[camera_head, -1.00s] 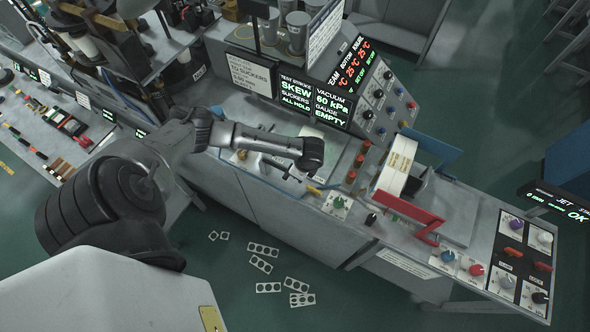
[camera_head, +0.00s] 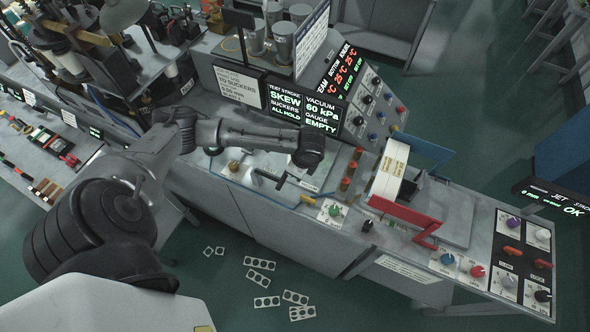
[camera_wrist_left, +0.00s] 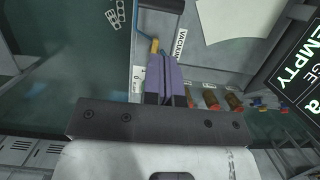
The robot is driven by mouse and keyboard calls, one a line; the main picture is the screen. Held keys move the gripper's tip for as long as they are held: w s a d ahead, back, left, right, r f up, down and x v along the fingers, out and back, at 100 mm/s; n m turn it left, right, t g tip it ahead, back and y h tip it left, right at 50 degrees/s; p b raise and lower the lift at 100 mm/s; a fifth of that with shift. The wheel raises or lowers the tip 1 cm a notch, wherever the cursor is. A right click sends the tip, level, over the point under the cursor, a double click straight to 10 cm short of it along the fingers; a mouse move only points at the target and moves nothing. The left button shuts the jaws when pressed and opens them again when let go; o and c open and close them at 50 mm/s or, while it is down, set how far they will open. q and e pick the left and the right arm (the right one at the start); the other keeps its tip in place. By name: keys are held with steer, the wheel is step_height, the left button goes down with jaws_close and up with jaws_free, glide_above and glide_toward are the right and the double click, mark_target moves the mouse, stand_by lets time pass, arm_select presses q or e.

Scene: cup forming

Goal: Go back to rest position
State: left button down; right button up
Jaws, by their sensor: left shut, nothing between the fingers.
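My left arm reaches in from the left in the head view, over the bench (camera_head: 240,180), its wrist end above the front part of the bench near the brass-coloured posts. The gripper's fingers are hidden behind the wrist there. In the left wrist view my left gripper (camera_wrist_left: 164,62) shows its two purple-grey fingers together, shut and empty. They point toward the bench edge, beside a "VACUUM" label and a row of orange-brown knobs (camera_wrist_left: 210,98). My right gripper is in neither view.
Lit screens (camera_head: 286,105) stand behind the wrist. A white roll (camera_head: 390,170) sits between a blue plate (camera_head: 428,152) and a red bracket (camera_head: 405,219) to the right. Several punched cards (camera_head: 262,302) lie on the green floor. Floor in front of the bench is otherwise open.

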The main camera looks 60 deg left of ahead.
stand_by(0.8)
arm_select(q)
steer(key=w+d+r+n+t+y, duration=0.15)
steer(key=w+d+r+t, duration=0.25)
steer(key=w+r+t, duration=0.4)
steer(key=s+d+r+n+t+h, duration=0.2)
steer(key=d+r, duration=0.4)
steer(key=d, duration=0.2)
steer(key=s+d+f+n+g, duration=0.1)
steer(key=s+d+f+n, duration=0.1)
steer(key=s+f, duration=0.2)
steer(key=s+d+f+n+g+h+p, duration=0.1)
steer(key=s+f+g, duration=0.1)
steer(key=s, duration=0.9)
steer(key=s+d+f+n+g+h+p, duration=0.1)
steer(key=s+d+f+n, duration=0.1)
steer(key=s+f, duration=0.3)
steer(key=s, duration=0.3)
steer(key=shift+d+f+n+g, duration=0.3)
steer(key=shift+f+n+g, duration=0.05)
steer(key=shift+g, duration=0.05)
steer(key=shift+s, duration=0.1)
